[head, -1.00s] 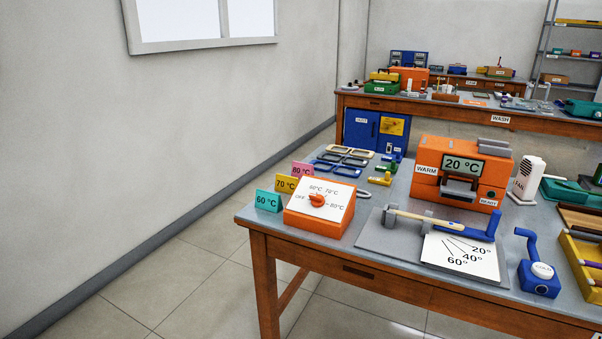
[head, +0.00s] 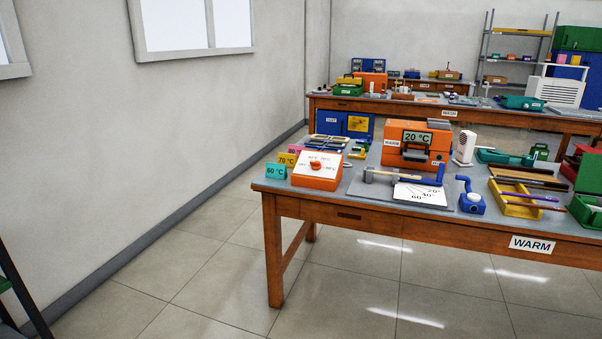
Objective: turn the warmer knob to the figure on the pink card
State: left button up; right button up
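The warmer knob (head: 316,166) is a small red-orange dial on the white sloped face of an orange control box (head: 316,183) at the near left of the table. In the earlier, closer view its scale reads OFF, 60, 70 and 80 °C; now the figures are small and I cannot tell the pointer's direction. The pink card (head: 295,150) stands behind the yellow 70 °C card (head: 286,160) and the teal 60 °C card (head: 275,171); earlier it reads 80 °C. The orange warmer (head: 413,158) displays 20 °C. Neither of my grippers is in view.
The table (head: 350,209) carries a WARM label at its front edge. A grey board with an angle chart (head: 420,194), a blue device (head: 470,197) and a yellow tray (head: 521,211) sit right of the box. Tiled floor in front is clear.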

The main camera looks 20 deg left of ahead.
aim_at(316, 164)
jog(key=u, duration=0.7)
jog(key=i, duration=0.55)
jog(key=u, duration=0.5)
